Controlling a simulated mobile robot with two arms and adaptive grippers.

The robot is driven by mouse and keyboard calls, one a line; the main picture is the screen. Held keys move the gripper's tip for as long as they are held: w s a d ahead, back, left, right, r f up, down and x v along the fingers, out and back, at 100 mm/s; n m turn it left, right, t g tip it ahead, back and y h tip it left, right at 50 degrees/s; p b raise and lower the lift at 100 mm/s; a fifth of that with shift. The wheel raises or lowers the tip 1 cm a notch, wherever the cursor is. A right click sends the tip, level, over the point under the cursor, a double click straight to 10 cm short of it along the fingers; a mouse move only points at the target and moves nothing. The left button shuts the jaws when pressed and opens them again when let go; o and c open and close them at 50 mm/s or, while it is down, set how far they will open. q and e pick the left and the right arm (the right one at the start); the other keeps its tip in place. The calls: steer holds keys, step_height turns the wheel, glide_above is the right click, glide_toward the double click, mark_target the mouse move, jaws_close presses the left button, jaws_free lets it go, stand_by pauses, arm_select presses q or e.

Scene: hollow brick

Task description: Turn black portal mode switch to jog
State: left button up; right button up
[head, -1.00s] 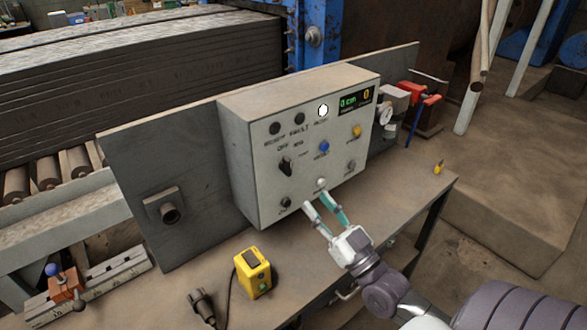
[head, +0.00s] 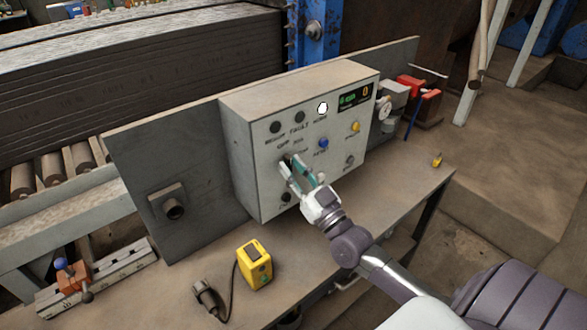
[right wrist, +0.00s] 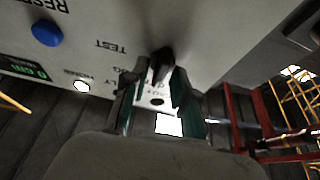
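The black portal mode switch (right wrist: 162,62) is a dark knob on the front of the grey control box (head: 263,200). In the right wrist view it sits between my right gripper's (right wrist: 158,78) two fingertips, with some panel showing beside it. My right gripper (head: 290,163) is at the panel in the head view, and its fingers hide most of the switch there. The fingers stand apart, one on each side of the knob; firm contact cannot be made out. My left gripper is not in view.
The box also has a blue button (head: 323,143), a yellow button (head: 355,127), a lit white lamp (head: 322,108) and a display (head: 354,99). A yellow device (head: 254,265) and a black plug (head: 209,298) lie on the bench below.

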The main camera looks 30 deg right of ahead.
jaws_close()
steer(key=shift+m, duration=0.3)
steer(key=m+h+p, duration=0.1)
steer(key=m, duration=0.1)
steer(key=m+h+p, duration=0.1)
steer(key=m, duration=0.1)
steer(key=m+h+p, duration=0.1)
steer(key=shift+r+m+h+p, duration=0.25)
steer(key=shift+m+h+p, duration=0.05)
steer(key=shift+m+p, duration=0.1)
steer(key=m+g+h+p, duration=0.1)
steer(key=m+p, duration=0.1)
steer(key=m, duration=0.2)
steer(key=shift+h, duration=0.4)
steer(key=shift+a+f+m+g+h+p, duration=0.15)
steer(key=shift+m+g+h+p, duration=0.3)
steer(key=shift+m+p, duration=0.55)
